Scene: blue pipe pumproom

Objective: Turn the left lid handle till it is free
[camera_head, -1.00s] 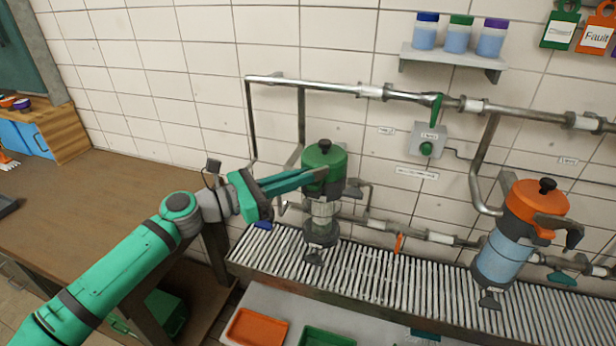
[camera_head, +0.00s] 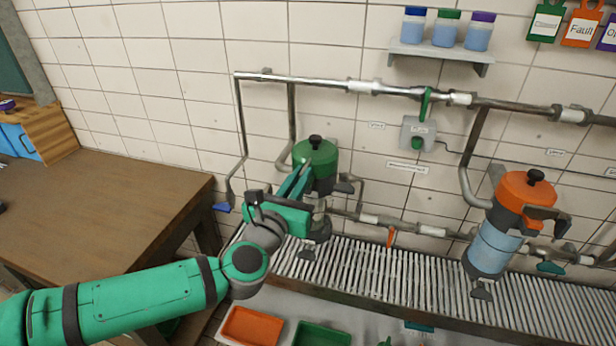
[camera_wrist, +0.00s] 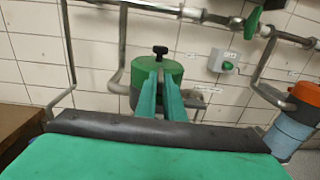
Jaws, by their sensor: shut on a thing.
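The left vessel has a green lid (camera_head: 316,160) with a black knob on top; it also shows in the wrist view (camera_wrist: 158,72). A dark lid handle (camera_head: 346,184) sticks out at the right side of this lid. My gripper (camera_head: 302,176) reaches to the lid's front left side, its long green fingers close together. In the wrist view, my gripper (camera_wrist: 160,92) points straight at the lid's front and is shut on a part of the handle that the fingers hide. The vessel's lower body is partly hidden behind my gripper and wrist.
A second vessel with an orange lid (camera_head: 525,190) stands to the right on the slatted rack (camera_head: 400,285). Pipes (camera_head: 400,91) and a grey switch box (camera_head: 418,133) are on the wall behind. An orange tray (camera_head: 251,327) and a green tray (camera_head: 322,335) lie below in front.

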